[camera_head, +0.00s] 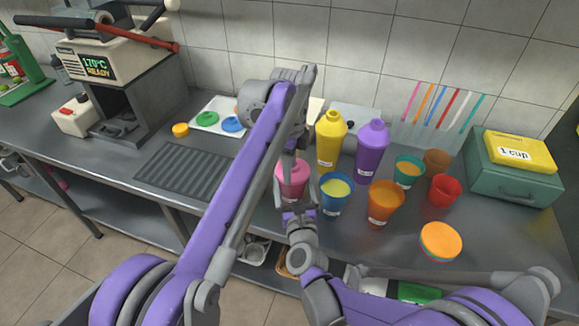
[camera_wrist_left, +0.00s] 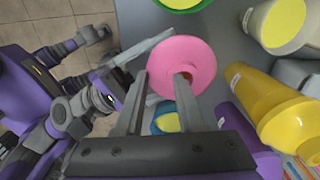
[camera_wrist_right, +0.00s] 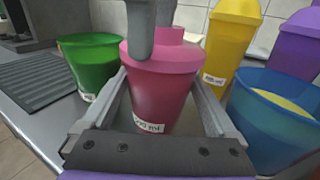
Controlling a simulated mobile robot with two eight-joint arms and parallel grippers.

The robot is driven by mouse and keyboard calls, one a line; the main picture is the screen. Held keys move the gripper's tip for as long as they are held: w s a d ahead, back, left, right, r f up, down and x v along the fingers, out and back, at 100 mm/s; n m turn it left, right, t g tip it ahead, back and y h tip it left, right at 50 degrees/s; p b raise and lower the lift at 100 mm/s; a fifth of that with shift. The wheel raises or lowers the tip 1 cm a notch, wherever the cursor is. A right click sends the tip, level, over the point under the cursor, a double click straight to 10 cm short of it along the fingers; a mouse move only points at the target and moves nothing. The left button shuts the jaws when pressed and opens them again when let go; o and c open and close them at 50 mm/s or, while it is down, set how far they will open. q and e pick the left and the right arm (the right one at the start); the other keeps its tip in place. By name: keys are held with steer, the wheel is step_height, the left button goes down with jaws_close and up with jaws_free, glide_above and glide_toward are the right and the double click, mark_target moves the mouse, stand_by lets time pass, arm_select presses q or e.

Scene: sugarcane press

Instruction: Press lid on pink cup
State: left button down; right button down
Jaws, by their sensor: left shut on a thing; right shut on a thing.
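The pink cup (camera_head: 292,187) stands upright on the counter with a label low on its front, clearer in the right wrist view (camera_wrist_right: 160,95). A pink lid (camera_wrist_left: 185,50) with a raised knob sits over its mouth; the right wrist view (camera_wrist_right: 190,55) shows its rim against the cup's top, but I cannot tell if it is fully seated. My left gripper (camera_wrist_left: 160,80) comes down from above and is shut on the lid's knob. My right gripper (camera_wrist_right: 160,90) is shut around the sides of the cup. My left arm hides part of the lid in the head view.
A green cup (camera_wrist_right: 92,62) stands close left and a blue cup (camera_head: 335,193) close right. An orange cup (camera_head: 384,203) and several smaller cups are further right. A ridged mat (camera_head: 180,168) lies left.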

arm_select(q)
steer(key=shift+f, duration=0.15)
steer(key=shift+c, duration=2.2)
jaws_free()
steer(key=shift+r, duration=3.8)
arm_select(e)
jaws_free()
